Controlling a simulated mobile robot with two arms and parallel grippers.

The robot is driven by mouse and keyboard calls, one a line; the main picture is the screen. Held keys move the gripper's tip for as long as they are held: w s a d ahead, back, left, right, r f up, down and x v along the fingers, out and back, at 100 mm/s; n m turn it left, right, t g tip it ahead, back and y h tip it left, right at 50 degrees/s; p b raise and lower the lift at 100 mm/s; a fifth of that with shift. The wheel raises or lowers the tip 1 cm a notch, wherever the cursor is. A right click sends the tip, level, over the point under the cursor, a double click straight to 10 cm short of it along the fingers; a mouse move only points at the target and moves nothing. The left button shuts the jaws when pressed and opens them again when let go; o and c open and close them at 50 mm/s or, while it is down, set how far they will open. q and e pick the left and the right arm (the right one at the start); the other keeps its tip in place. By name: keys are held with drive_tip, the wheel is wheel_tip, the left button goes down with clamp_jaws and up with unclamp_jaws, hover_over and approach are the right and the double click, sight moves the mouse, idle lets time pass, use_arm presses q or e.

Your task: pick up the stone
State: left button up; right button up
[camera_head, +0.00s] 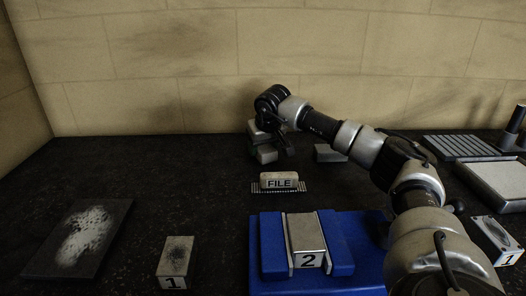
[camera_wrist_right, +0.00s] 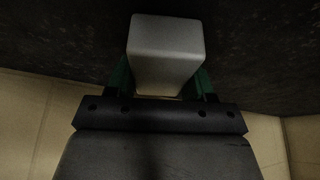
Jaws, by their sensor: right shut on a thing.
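The stone, a plain pale grey block (camera_wrist_right: 166,48), sits between the two green-lined fingers of my right gripper (camera_wrist_right: 163,82) in the right wrist view. The fingers are shut on its sides. In the head view my right gripper (camera_head: 268,141) is at the back middle of the dark bench, pointing down, with the grey block (camera_head: 266,155) at its jaws. I cannot tell whether the block is clear of the bench. My left gripper is out of view.
A block marked FILE (camera_head: 279,181) lies just in front of my right gripper. Another grey block (camera_head: 330,153) lies to its right. A blue holder (camera_head: 342,282) bears block 2 (camera_head: 305,236). Block 1 (camera_head: 175,258) and a dark plate (camera_head: 60,243) lie front left. The back left is clear.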

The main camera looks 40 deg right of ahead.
drive_tip(key=shift+c, duration=0.5)
drive_tip(key=shift+r, duration=0.15)
drive_tip(key=shift+r, duration=0.25)
wheel_tip(320, 180, up, 4)
drive_tip(key=shift+f, duration=0.1)
drive_tip(key=s+d+r, duration=0.3)
drive_tip(key=s+r, duration=0.3)
drive_tip(key=s, duration=0.5)
drive_tip(key=shift+d+r+b, duration=0.25)
drive_tip(key=shift+d+b, duration=0.1)
